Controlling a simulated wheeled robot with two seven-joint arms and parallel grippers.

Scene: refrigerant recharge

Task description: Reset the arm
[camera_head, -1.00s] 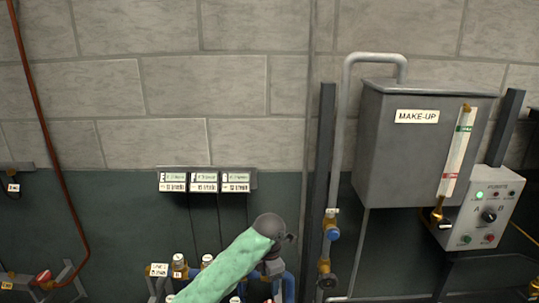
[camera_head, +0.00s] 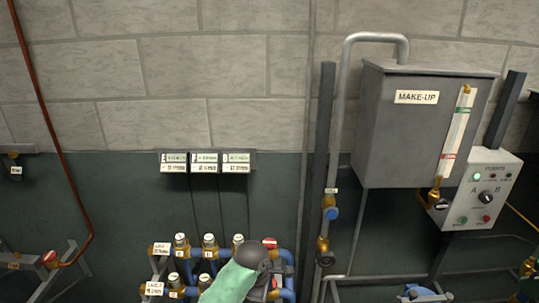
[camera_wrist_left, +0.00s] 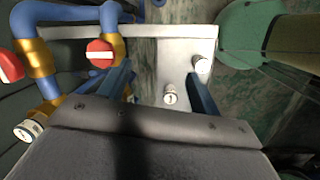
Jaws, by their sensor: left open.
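My left arm (camera_head: 234,281) in its green sleeve comes up from the bottom of the head view, in front of the blue manifold. Its dark wrist joint (camera_head: 252,256) covers part of the pipes. In the left wrist view my left gripper (camera_wrist_left: 160,88) is open, with its two dark fingers apart. No held object shows between them. A white-capped knob marked 1 (camera_wrist_left: 170,96) and a pale plate (camera_wrist_left: 180,50) are visible beyond the fingers. My right gripper is not in view.
Blue pipes with a red-capped valve (camera_wrist_left: 100,52) lie close to the left finger in the wrist view. The head view shows white-capped valves (camera_head: 181,240), three small displays (camera_head: 205,161), a grey MAKE-UP tank (camera_head: 415,130) and a control box (camera_head: 484,190).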

